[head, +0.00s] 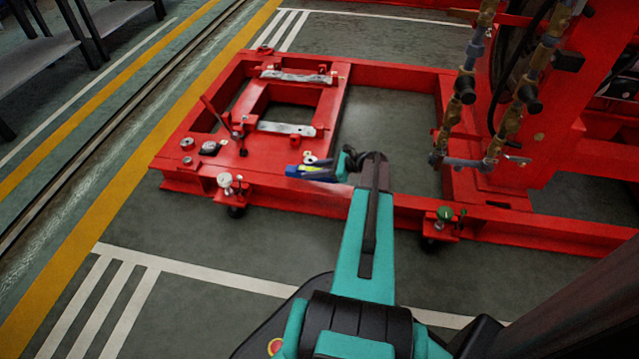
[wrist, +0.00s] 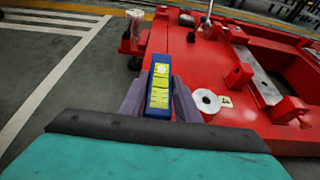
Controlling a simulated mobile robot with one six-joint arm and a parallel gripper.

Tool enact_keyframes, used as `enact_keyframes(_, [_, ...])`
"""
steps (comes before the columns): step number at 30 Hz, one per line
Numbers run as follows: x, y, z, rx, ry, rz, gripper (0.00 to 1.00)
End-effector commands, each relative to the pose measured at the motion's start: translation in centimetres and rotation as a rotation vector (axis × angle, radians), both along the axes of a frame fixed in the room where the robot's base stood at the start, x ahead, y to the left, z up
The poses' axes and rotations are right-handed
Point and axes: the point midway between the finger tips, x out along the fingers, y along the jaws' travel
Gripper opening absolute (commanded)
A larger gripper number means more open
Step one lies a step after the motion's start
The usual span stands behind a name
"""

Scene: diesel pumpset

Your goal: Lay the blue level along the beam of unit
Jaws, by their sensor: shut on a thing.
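The blue level (wrist: 159,92), a short blue bar with a yellow face, is in my gripper (wrist: 160,100). The gripper's two grey-purple fingers are shut on its sides. In the head view the level (head: 296,171) sticks out to the left of my gripper (head: 325,174), over the front part of the red unit. The unit's front beam (head: 290,207) runs left to right below it. The level looks to be above the red surface; I cannot tell how large the gap is. The level's far end is free, and its near end is hidden by my gripper.
A white round part (wrist: 206,101) sits on the red frame right of the level. A lever (head: 222,121) stands up at the left. Brass and grey piping (head: 464,85) rises at the right. A white-topped jack (head: 230,183) is at the front left. Open floor lies in front.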

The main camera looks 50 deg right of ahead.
Motion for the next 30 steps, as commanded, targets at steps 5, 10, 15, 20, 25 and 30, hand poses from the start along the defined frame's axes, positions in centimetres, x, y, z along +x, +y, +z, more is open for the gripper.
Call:
enact_keyframes(5, [-1.7,-0.3,-0.1,0.000,-0.002,0.000,0.00])
enact_keyframes(10, [-1.9,-0.4,0.0,0.000,-0.002,0.000,0.00])
enact_keyframes(15, [-1.9,-0.4,0.0,0.000,-0.002,0.000,0.00])
enact_keyframes(20, [-2.4,-0.5,-0.2,0.000,-0.003,-0.001,0.00])
enact_keyframes(25, [-3.2,-0.7,-1.2,0.000,-0.002,-0.001,0.00])
enact_keyframes(30, [-3.2,-0.7,-2.8,0.001,-0.002,-0.001,0.00])
